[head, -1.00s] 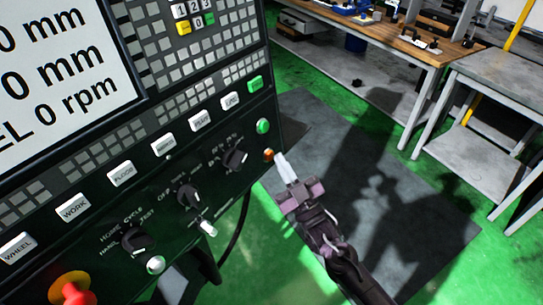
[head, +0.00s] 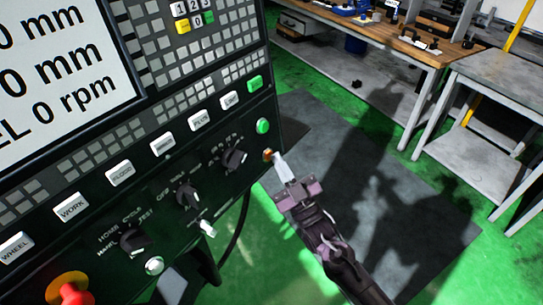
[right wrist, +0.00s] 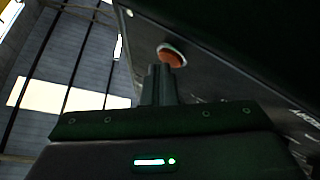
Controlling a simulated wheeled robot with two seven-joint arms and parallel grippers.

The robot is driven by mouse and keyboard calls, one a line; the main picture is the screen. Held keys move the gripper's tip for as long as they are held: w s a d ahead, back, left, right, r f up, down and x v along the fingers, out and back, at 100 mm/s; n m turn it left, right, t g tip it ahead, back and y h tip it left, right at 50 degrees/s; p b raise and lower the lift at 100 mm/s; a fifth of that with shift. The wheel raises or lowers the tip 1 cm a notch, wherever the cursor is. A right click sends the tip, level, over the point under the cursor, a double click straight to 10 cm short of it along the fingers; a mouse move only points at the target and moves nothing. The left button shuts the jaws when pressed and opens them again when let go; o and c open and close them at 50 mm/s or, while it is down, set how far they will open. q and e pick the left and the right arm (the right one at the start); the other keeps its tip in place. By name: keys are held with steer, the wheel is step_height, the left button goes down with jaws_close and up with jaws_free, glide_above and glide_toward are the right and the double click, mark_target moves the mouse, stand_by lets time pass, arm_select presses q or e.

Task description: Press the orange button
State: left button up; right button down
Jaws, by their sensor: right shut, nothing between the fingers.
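The orange button (head: 267,154) sits low on the right edge of the dark control panel (head: 215,185), below a green button. In the right wrist view the orange button (right wrist: 172,56) shows as an orange disc with a pale rim, just beyond the fingertips. My right gripper (head: 277,160) is shut and empty, its fingertips right at the orange button; I cannot tell whether they touch it. The shut fingers also show in the right wrist view (right wrist: 159,72). My left gripper is not in view.
A green round button (head: 262,126) is just above. Selector knobs (head: 235,156) and a red emergency knob (head: 72,290) are on the panel to the left. A wooden-topped workbench (head: 390,38) and a grey table (head: 500,75) stand behind. The floor right of the panel is clear.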

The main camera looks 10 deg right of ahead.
steer(key=shift+s, duration=0.1)
steer(key=shift+s+d+r+p, duration=0.15)
steer(key=shift+s+d+p, duration=0.25)
steer(key=shift+s+d, duration=0.1)
steer(key=s+d+p, duration=0.2)
steer(key=s+d, duration=0.1)
steer(key=shift+s+d+r, duration=0.15)
steer(key=shift+s+r, duration=0.15)
steer(key=shift+r, duration=0.1)
stand_by(0.7)
